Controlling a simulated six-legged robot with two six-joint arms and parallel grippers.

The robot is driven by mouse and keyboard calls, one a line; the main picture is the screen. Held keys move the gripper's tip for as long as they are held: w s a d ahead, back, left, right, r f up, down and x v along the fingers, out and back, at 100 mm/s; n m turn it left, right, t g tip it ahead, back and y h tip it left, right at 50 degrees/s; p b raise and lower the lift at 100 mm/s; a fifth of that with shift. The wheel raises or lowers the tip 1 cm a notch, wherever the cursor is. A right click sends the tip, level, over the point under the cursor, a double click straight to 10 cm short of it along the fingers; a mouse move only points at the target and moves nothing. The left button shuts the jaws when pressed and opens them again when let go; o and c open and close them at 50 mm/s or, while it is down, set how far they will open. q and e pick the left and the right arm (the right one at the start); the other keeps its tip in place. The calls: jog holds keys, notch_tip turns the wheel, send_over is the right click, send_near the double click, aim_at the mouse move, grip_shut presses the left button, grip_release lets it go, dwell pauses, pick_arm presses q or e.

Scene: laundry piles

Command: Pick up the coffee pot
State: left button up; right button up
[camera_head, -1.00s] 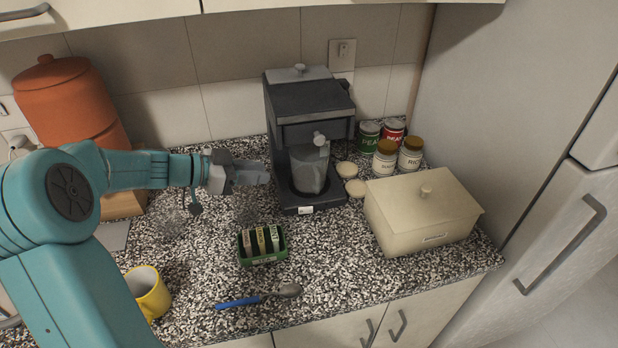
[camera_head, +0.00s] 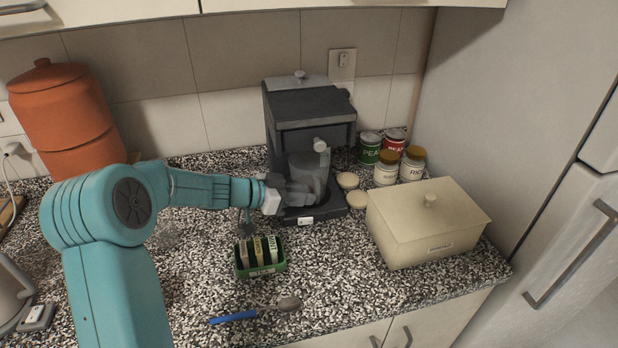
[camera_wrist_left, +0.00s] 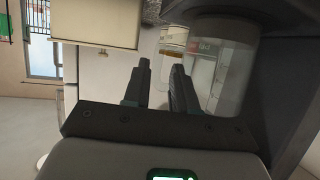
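The coffee pot (camera_head: 312,170) is a clear, greyish container standing in the dark coffee machine (camera_head: 310,108). A light round knob shows at its top. My left gripper (camera_head: 298,194) is at the machine's left front, close beside the lower part of the pot. The gripper hides part of the machine's base in the head view. My right gripper is not in view.
A cream box (camera_head: 415,238) stands to the right, with cans and jars (camera_head: 386,165) behind it. A green holder with packets (camera_head: 260,268) and a blue-handled spoon (camera_head: 250,314) lie in front. An orange canister (camera_head: 65,110) stands at the back left.

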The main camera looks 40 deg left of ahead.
aim_at(318, 194)
pick_arm(q)
jog(key=x, duration=0.5)
jog(key=shift+r, duration=0.1)
jog(key=shift+s+d, duration=0.1)
grip_shut()
jog(key=shift+r, duration=0.1)
